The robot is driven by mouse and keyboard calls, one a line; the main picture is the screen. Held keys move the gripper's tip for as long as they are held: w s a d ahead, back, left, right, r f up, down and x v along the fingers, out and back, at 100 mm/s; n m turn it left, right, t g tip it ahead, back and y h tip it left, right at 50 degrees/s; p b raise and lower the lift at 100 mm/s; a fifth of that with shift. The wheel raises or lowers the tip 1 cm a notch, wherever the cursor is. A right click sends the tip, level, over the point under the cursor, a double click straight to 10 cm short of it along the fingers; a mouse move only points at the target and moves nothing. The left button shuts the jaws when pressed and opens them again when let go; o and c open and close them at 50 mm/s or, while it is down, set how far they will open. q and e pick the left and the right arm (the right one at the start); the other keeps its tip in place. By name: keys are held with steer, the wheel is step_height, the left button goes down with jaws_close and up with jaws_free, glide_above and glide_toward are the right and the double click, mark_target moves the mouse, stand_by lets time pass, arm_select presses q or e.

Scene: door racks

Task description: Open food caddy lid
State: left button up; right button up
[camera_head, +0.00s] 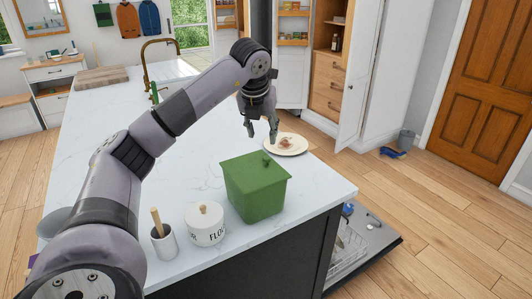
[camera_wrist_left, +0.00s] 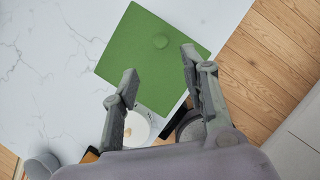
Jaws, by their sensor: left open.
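The green food caddy (camera_head: 255,192) stands upright on the white counter near its front right corner. My right gripper is not in view.
A plate (camera_head: 286,145) with food scraps lies behind the caddy. A white flour jar (camera_head: 204,224) and a utensil pot (camera_head: 163,243) stand to its left. An open dishwasher (camera_head: 355,250) is below the counter's right edge. The counter behind is mostly clear.

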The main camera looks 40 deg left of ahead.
mark_target(267, 158)
arm_select(q)
steer(key=p+x, duration=0.2)
steer(key=x, duration=0.8)
steer(key=shift+w+f, duration=0.2)
steer(key=shift+f, duration=0.15)
steer(key=shift+c, duration=0.5)
jaws_close()
